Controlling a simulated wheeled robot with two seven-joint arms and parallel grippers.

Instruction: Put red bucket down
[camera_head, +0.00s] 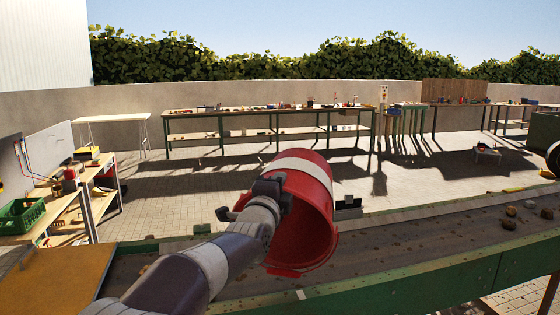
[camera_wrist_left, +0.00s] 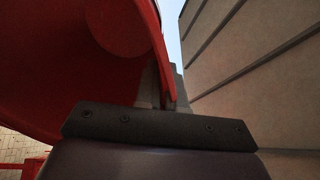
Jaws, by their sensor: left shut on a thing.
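The red bucket (camera_head: 303,228) with a white band is in the middle of the head view, tilted on its side with its open mouth turned toward the lower right. My left gripper (camera_head: 277,188) is shut on its rim or wall and holds it over the conveyor belt (camera_head: 390,245). In the left wrist view the bucket's red wall (camera_wrist_left: 50,70) fills the left side, and the dark left gripper (camera_wrist_left: 158,95) meets its edge. I see no potatoes in the part of the bucket that shows. My right gripper is not in view.
The belt has green side rails (camera_head: 440,280) and a few potatoes (camera_head: 511,212) at the right. A workbench with a green crate (camera_head: 22,216) stands at the left. A wooden board (camera_head: 55,282) lies at lower left. Long benches (camera_head: 270,112) line the back wall, with open paving before them.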

